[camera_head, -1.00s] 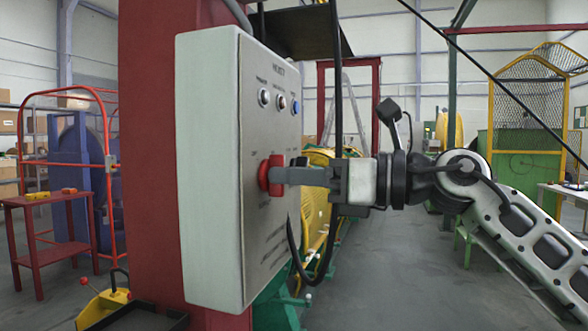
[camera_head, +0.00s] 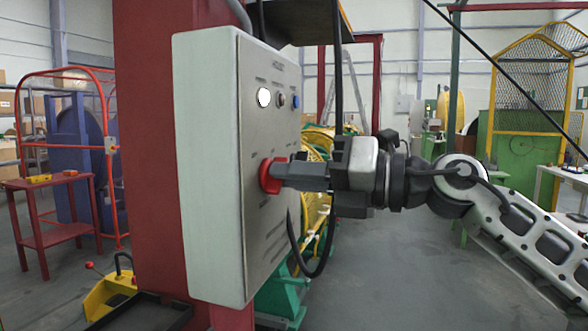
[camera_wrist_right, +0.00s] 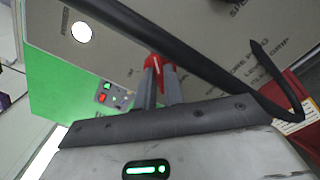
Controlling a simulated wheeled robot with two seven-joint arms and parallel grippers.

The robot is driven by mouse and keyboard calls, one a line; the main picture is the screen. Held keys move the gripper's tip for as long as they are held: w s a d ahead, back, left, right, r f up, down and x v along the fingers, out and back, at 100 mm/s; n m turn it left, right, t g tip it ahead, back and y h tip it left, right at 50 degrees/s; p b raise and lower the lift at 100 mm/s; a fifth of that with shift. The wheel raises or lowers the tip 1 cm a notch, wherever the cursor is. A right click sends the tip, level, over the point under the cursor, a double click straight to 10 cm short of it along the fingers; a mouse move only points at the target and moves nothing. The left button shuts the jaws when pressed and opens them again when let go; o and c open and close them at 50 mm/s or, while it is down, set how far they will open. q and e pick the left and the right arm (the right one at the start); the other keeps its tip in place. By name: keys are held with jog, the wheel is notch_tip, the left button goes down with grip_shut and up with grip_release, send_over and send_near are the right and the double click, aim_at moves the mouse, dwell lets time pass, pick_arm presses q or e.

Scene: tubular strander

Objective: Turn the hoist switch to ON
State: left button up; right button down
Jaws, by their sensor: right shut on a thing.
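The hoist control box (camera_head: 205,170) is a pale grey cabinet on a red column. Its red rotary switch (camera_head: 268,176) sits at mid-height on the front panel. My right gripper (camera_head: 284,172) reaches in from the right and is shut on the red switch knob. In the right wrist view the two fingers hold the red knob (camera_wrist_right: 152,63) between their tips. A lamp (camera_head: 264,98) at the upper left of the panel glows white, and the same lamp shows lit in the right wrist view (camera_wrist_right: 81,32). My left gripper is not in view.
A black cable (camera_head: 338,110) hangs close beside the panel and my right gripper; it crosses near the fingers in the wrist view. A red table (camera_head: 45,182) stands at left. A yellow mesh cage (camera_head: 535,100) stands at far right. Open floor lies at lower right.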

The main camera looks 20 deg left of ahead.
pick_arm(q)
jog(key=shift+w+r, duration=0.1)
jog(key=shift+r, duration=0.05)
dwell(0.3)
pick_arm(e)
jog(key=c, duration=1.5)
grip_release()
pick_arm(q)
jog(key=b, duration=0.2)
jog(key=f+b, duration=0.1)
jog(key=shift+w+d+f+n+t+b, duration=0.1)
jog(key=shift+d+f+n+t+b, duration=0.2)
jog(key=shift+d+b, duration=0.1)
pick_arm(e)
jog(key=d, duration=1.6)
jog(key=shift+s, duration=0.25)
jog(key=shift+f, duration=0.1)
